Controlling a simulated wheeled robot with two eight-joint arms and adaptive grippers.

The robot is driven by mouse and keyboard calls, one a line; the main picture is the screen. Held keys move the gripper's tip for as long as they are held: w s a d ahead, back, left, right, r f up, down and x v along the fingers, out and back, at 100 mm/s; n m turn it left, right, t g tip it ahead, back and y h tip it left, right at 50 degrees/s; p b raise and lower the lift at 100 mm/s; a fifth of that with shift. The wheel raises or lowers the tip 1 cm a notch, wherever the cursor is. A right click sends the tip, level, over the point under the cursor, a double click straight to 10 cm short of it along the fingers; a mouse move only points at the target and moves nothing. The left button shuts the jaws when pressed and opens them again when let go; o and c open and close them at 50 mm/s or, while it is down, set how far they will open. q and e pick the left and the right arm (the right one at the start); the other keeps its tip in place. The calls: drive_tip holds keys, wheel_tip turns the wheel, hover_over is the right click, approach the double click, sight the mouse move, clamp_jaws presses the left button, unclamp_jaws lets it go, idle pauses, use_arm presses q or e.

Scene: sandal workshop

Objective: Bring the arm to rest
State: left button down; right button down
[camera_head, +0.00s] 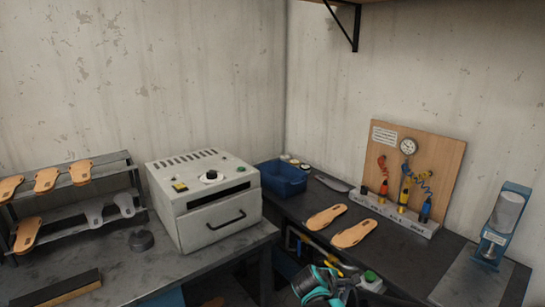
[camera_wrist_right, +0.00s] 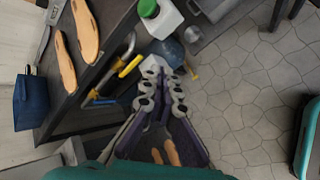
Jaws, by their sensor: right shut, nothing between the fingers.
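My right gripper (camera_head: 332,283) shows at the bottom edge of the head view, low in front of the dark bench. It is teal and dark, and part of it is cut off by the frame. In the right wrist view its two jointed fingers (camera_wrist_right: 161,80) are together at the tips, with nothing between them. They point over the grey tiled floor, beside the bench's side, apart from the things there. My left gripper is in neither view.
The dark bench (camera_head: 390,262) holds two tan sandal soles (camera_head: 326,217), a blue bin (camera_head: 281,178) and a tool board (camera_head: 428,165). A white oven (camera_head: 207,196) stands on the left table.

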drive_tip(key=s+a+r+m+y, duration=0.1)
drive_tip(key=s+m+y, duration=0.2)
drive_tip(key=s+m, duration=0.4)
drive_tip(key=s+a+r+m+y, duration=0.1)
drive_tip(key=s+m, duration=0.6)
drive_tip(key=s, duration=1.1)
drive_tip(key=shift+s+a+r+m+y, duration=0.25)
drive_tip(key=shift+s+r+m+y, duration=0.2)
drive_tip(key=shift+y, duration=0.65)
